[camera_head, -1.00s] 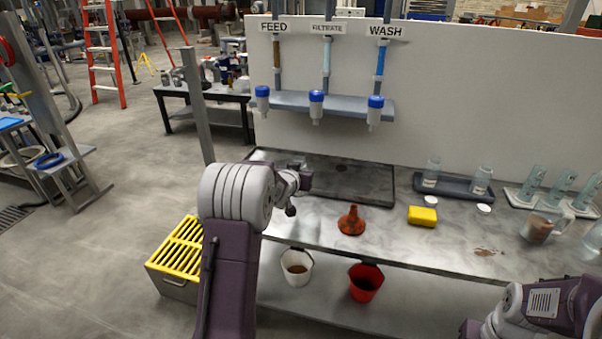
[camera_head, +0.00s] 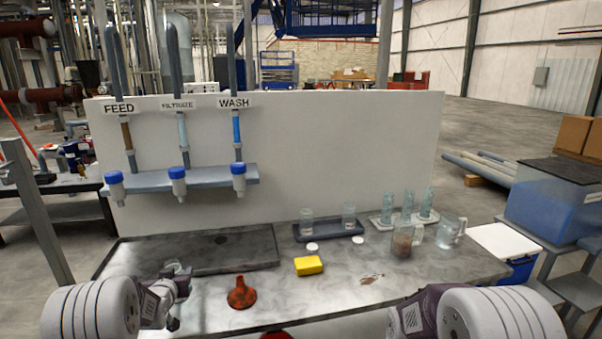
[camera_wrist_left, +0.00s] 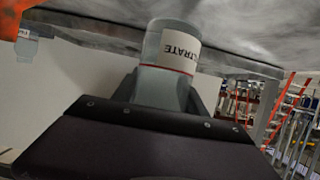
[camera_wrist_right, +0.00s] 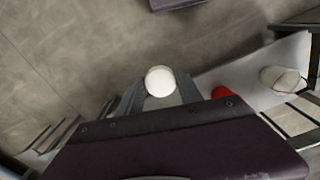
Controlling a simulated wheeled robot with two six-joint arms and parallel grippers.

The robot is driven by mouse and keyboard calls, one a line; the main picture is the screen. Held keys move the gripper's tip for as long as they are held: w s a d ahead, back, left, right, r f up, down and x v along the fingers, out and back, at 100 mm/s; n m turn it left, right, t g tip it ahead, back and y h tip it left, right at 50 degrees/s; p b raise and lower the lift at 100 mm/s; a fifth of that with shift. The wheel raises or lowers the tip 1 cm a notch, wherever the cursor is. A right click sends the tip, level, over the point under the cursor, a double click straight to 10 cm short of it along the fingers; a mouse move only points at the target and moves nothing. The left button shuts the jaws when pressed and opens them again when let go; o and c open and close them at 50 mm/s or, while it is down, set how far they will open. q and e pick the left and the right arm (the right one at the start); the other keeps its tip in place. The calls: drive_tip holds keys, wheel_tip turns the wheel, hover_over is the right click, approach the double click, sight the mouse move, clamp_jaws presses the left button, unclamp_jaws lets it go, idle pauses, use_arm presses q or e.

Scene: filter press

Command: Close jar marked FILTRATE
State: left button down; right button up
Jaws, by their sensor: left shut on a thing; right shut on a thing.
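In the left wrist view a clear jar (camera_wrist_left: 165,90) with a white label ending in "LTRATE" sits between the fingers of my left gripper (camera_wrist_left: 163,98). The jar appears upside down in that picture. In the head view my left gripper (camera_head: 176,284) is over the front left of the bench, by the dark tray; the jar is hard to make out there. My right gripper (camera_wrist_right: 160,88) is shut on a round white lid (camera_wrist_right: 160,80), above the floor in front of the bench. The right fingers are not visible in the head view.
Two jars (camera_head: 307,222) stand in a tray behind. Graduated cylinders (camera_head: 408,203) and beakers (camera_head: 450,231) stand at the right. Red and white buckets (camera_wrist_right: 283,78) are below.

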idle(0.3)
